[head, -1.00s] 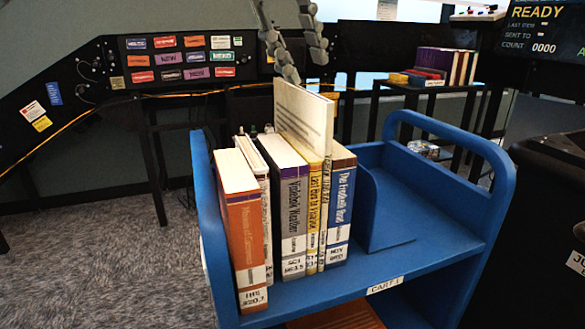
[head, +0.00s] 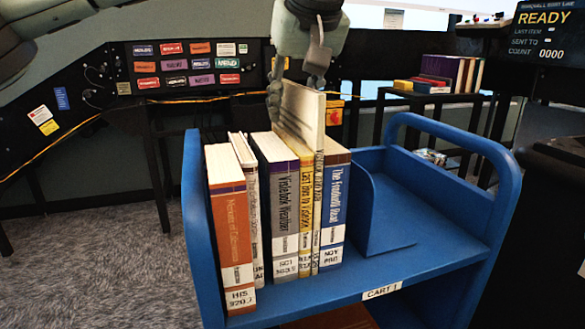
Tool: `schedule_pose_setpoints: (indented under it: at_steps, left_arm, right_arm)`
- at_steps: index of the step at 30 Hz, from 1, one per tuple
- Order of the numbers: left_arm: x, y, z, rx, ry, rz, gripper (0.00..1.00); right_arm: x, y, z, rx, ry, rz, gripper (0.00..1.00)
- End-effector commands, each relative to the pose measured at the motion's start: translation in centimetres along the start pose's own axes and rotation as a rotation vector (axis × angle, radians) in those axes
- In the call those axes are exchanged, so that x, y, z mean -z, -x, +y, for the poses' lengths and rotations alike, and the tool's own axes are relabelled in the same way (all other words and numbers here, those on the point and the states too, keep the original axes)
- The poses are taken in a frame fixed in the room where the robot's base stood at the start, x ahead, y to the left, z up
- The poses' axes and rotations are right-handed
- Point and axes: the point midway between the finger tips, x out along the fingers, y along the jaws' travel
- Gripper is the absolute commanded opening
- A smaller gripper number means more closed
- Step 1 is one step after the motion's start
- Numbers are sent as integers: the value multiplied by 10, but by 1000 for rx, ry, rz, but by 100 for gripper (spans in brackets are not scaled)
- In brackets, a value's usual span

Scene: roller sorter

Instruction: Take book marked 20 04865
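Several books stand upright in a row on a blue cart. From the left there is an orange book (head: 233,240), a thin white one (head: 250,195), a dark purple one (head: 285,222), a yellow one (head: 306,215), a thin pale one (head: 302,112) and a blue one (head: 334,212). The pale book rises well above the others. I cannot read a marking 20 04865 on any spine. My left gripper (head: 296,102) points down at the pale book's top with its fingers apart, one on the left side, one near the right top corner. Contact is unclear. My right gripper is out of view.
The blue cart (head: 428,262) has free shelf room right of a blue bookend (head: 385,215). A dark panel with coloured labels (head: 190,68) is behind left. A small black table (head: 437,96) with more books stands behind right. A screen (head: 548,35) reads READY.

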Motion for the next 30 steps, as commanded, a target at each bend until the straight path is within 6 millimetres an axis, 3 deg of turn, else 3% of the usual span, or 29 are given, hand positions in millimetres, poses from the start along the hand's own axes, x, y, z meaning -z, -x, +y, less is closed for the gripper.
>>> schedule_pose_setpoints:
  at_steps: [8,16,30]
  left_arm:
    - [0,-3,0,-1,-1,0,34]
    - [0,-3,0,-1,-1,0,0]
    - [1,-1,0,-3,0,2,0]
  right_arm:
    - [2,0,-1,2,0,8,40]
    - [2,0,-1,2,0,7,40]
    - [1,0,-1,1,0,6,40]
